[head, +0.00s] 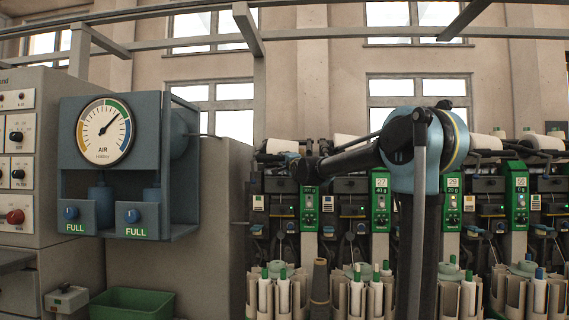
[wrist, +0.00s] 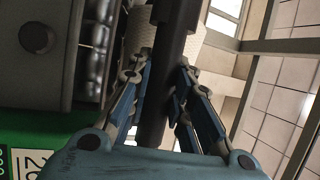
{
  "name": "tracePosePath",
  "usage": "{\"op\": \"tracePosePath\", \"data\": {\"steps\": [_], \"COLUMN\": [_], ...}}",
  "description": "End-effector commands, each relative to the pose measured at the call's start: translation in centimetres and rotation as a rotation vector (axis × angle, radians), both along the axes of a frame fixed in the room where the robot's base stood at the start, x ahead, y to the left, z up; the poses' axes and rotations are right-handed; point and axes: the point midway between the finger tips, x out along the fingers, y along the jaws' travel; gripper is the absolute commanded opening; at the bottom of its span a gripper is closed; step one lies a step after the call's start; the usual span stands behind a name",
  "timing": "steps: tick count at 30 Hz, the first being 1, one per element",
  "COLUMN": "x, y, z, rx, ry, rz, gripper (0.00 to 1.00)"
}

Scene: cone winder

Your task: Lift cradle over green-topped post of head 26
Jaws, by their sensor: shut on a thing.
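The cradle shows in the wrist view as a dark bar (wrist: 172,28) running between the blue fingers. My gripper (wrist: 163,75) is shut on this bar, and a pale ribbed package (wrist: 138,35) lies behind it. The green plate of head 26 (wrist: 25,155) is partly cut off at lower left. In the head view my arm reaches left and my gripper (head: 302,167) is at the top of a winding head, small and dark against the machine.
An air gauge panel (head: 102,131) and grey cabinet stand at the left, with a green bin (head: 131,303) below. More heads, such as head 27 (head: 380,200), line up to the right. Overhead beams cross the top.

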Motion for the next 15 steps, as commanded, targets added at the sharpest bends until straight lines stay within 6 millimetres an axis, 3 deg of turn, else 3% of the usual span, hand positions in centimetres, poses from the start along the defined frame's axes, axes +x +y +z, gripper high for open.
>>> {"op": "tracePosePath", "data": {"steps": [5, 15], "x": [-0.3, -1.3], "y": [0.0, 0.0], "z": [1.6, 8.0], "rx": [-0.002, 0.0], "ry": [0.002, 0.001], "rz": [0.0, 0.0], "gripper": [0.0, 0.0]}}
